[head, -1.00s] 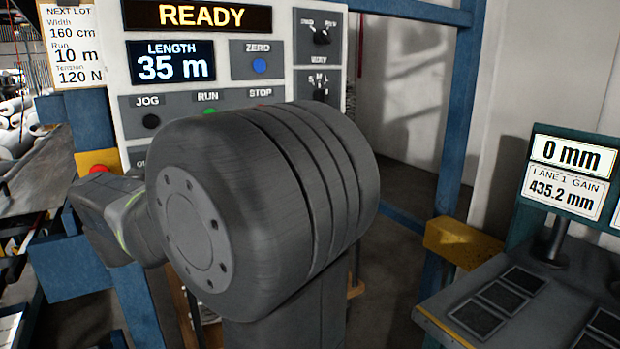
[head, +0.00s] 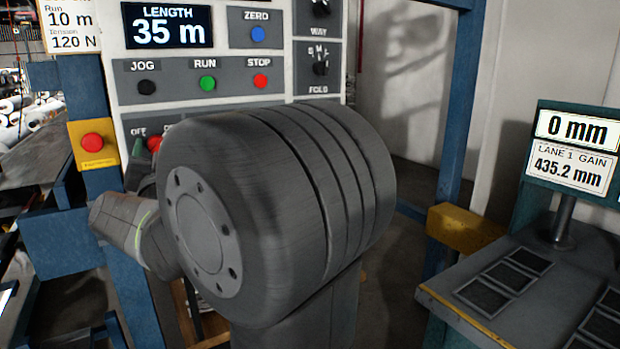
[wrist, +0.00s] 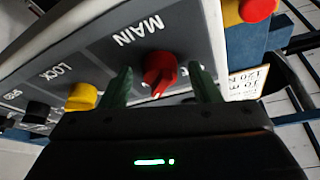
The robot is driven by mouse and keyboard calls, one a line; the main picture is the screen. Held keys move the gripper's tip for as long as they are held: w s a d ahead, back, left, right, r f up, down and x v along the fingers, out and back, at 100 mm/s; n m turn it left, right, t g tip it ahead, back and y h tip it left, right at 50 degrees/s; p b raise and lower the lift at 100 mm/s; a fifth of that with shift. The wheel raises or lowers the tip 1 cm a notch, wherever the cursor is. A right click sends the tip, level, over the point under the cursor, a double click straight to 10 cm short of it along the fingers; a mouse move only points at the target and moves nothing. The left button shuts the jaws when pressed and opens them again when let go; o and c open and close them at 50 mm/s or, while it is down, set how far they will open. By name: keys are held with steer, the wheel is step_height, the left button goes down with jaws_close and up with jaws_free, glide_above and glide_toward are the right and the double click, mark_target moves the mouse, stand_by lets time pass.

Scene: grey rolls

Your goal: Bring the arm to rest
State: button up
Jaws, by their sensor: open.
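My gripper (wrist: 162,88) is open in the wrist view, its two green fingers spread and pointing at a control panel (wrist: 200,40). A red rotary knob (wrist: 160,72) marked MAIN shows between the fingers; I cannot tell whether they touch it. In the head view my thick grey arm fills the middle and covers the lower part of the panel (head: 215,90). My gripper is mostly hidden there behind the arm.
A yellow knob (wrist: 84,97) marked LOCK sits beside MAIN. A red emergency button (head: 93,142) is on the blue frame left of the panel. At the right stand a grey bench (head: 450,285) and a display (head: 577,150) reading 0 mm.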

steer(key=shift+w+d+n+g+y, duration=0.1)
steer(key=shift+n+g+y, duration=0.2)
steer(key=shift+n+y, duration=0.8)
steer(key=shift+d+n+g+y, duration=0.1)
steer(key=shift+n+g+y, duration=0.25)
steer(key=shift+n, duration=1.45)
steer(key=shift+f, duration=0.1)
